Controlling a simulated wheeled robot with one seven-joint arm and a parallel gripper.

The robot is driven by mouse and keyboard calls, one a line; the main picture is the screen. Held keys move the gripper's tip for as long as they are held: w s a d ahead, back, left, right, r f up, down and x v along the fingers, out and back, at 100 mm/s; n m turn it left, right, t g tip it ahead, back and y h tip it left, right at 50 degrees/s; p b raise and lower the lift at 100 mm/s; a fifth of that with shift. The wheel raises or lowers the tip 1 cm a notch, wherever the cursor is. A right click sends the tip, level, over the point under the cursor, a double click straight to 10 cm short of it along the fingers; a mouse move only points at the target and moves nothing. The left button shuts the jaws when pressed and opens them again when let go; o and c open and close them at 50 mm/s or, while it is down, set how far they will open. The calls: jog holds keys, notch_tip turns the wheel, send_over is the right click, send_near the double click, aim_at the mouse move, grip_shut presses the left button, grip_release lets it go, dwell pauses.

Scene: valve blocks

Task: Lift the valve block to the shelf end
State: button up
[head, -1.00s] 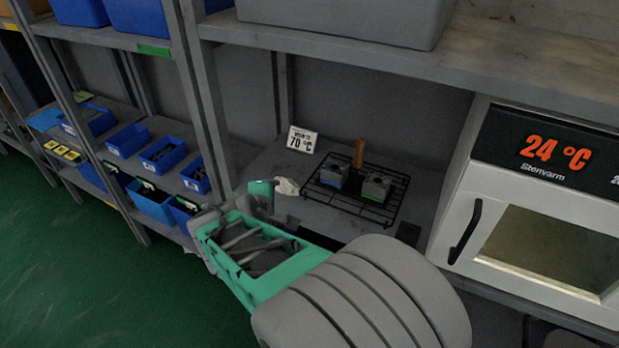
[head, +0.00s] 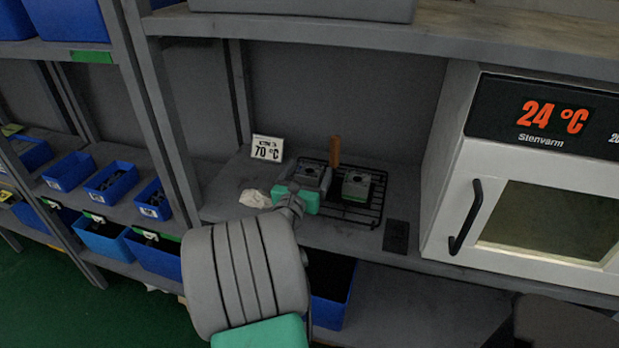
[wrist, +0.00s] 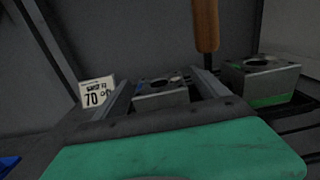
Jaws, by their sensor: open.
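Two grey valve blocks, each with a round hole in its top, sit on a black wire rack (head: 377,205). The left valve block (head: 313,175) is right in front of my gripper (head: 306,185), which partly hides it. In the wrist view this block (wrist: 160,94) shows between the two open fingers of my gripper (wrist: 164,90); I cannot tell whether either finger touches it. The right valve block (head: 356,186) has a green stripe low on its side and also shows in the wrist view (wrist: 262,80), outside the right finger.
A brown upright handle (head: 335,151) stands behind the blocks. A 70 °C card (head: 267,149) and a crumpled pale cloth (head: 255,198) are to the left. A white oven (head: 545,215) reading 24 °C stands right. An upper shelf (head: 400,36) overhangs the rack.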

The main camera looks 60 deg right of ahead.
jog(key=shift+c, duration=0.4)
jog(key=shift+r, duration=0.1)
grip_shut()
dwell(0.4)
